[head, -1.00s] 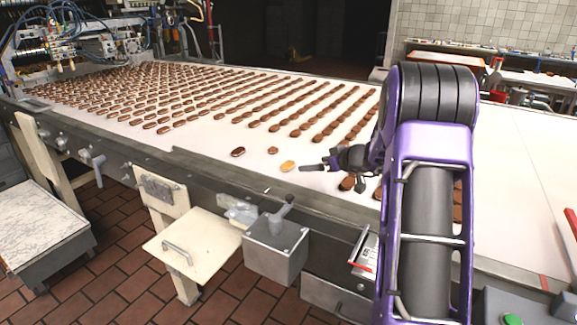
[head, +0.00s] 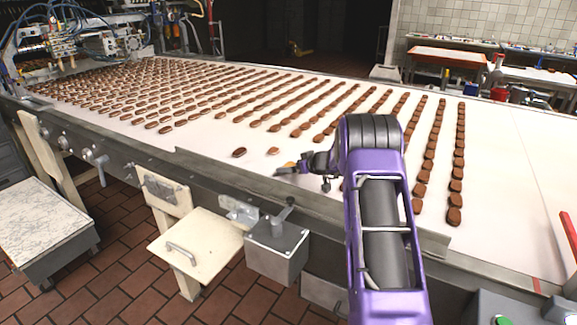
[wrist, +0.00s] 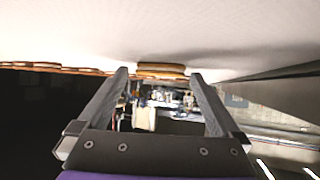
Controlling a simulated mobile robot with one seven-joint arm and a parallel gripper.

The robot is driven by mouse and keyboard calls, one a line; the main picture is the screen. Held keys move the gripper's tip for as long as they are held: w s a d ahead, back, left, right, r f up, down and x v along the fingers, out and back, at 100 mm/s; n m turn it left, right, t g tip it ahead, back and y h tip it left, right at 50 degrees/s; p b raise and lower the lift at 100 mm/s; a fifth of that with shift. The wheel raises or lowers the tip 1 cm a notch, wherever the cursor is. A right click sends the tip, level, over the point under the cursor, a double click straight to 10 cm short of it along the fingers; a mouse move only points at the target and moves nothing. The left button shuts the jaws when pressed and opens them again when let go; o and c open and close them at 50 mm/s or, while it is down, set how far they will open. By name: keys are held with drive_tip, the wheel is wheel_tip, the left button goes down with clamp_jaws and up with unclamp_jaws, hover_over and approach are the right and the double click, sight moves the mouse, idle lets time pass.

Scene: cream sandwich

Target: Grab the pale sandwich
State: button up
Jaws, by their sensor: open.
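The pale sandwich (head: 289,164) is an orange-tan cookie on the white belt, near its front edge. In the head view my gripper (head: 286,171) covers part of it. In the wrist view a layered sandwich (wrist: 162,70) lies on the belt, which fills the top of the picture. My gripper (wrist: 160,78) is open there, with the sandwich between the two fingertips. The left finger is a small gap from it; the right fingertip is very close to its edge, and I cannot tell whether they touch.
The white belt (head: 500,190) carries many rows of brown sandwiches. A raised metal rail (head: 230,178) runs along the belt's front edge.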

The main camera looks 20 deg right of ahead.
drive_tip(key=shift+w, duration=0.1)
drive_tip(key=c, duration=1.2)
drive_tip(key=shift+c, duration=0.2)
